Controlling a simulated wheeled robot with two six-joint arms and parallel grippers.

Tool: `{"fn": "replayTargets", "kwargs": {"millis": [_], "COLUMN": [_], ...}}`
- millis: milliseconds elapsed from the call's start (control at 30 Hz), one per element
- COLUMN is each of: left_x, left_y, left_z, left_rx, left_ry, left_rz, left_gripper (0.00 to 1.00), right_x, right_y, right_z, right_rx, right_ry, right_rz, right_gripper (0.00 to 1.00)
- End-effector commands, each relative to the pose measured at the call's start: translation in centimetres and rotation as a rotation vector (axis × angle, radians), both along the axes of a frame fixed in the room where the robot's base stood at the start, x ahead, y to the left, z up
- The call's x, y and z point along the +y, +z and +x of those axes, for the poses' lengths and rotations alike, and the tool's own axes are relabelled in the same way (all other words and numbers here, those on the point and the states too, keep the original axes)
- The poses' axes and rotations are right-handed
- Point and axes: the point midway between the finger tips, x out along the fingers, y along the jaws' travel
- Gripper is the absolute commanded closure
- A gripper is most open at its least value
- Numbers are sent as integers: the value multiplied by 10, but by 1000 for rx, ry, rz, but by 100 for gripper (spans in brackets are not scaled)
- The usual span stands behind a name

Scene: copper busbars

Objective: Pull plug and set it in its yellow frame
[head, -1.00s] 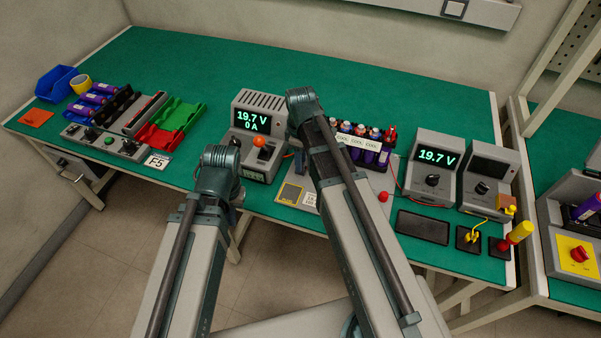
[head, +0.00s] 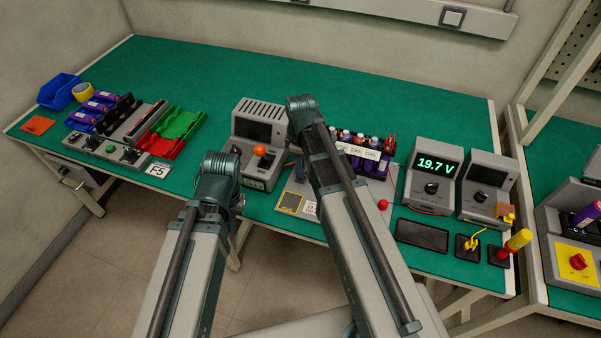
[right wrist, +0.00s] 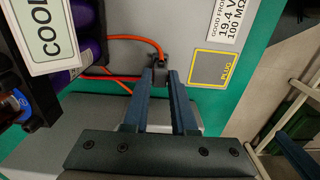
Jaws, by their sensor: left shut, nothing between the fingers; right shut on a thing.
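The dark plug (right wrist: 158,66) with its orange cable is at the tips of my right gripper (right wrist: 161,76), which is shut on it in the right wrist view. I cannot tell whether the plug is still seated or free of its socket. The yellow frame (right wrist: 212,68), marked PLUG, is empty on the grey board just right of the plug. It also shows in the head view (head: 289,202). In the head view my right gripper (head: 301,172) is largely hidden by its arm. My left gripper (head: 197,181) is shut and empty left of the board, mostly hidden.
Purple cells (head: 372,164) with COOL labels stand in a rack behind my right arm. A grey supply (head: 258,130) with an orange knob and a dark display stands left of the board. A meter (head: 436,176) reads 19.7 V. Green table (head: 380,95) is clear at the back.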

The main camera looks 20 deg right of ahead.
Motion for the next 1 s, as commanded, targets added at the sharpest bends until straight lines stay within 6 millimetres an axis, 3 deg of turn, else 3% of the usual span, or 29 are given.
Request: {"fn": "replayTargets", "kwargs": {"millis": [33,200,567,800,1000], "left_x": [0,0,0,0,0], "left_y": [11,26,26,36,38], "left_z": [0,0,0,0,0], "left_rx": [0,0,0,0,0], "left_ry": [0,0,0,0,0], "left_rz": [0,0,0,0,0], "left_gripper": [100,100,100,100,100], "right_x": [0,0,2,37,50], "right_y": [11,26,27,36,38], "right_z": [0,0,-3,-53,-70], "right_rx": [0,0,0,0,0], "right_ry": [0,0,1,5,1], "right_rz": [0,0,0,0,0], "right_gripper": [100,100,100,100,100]}}
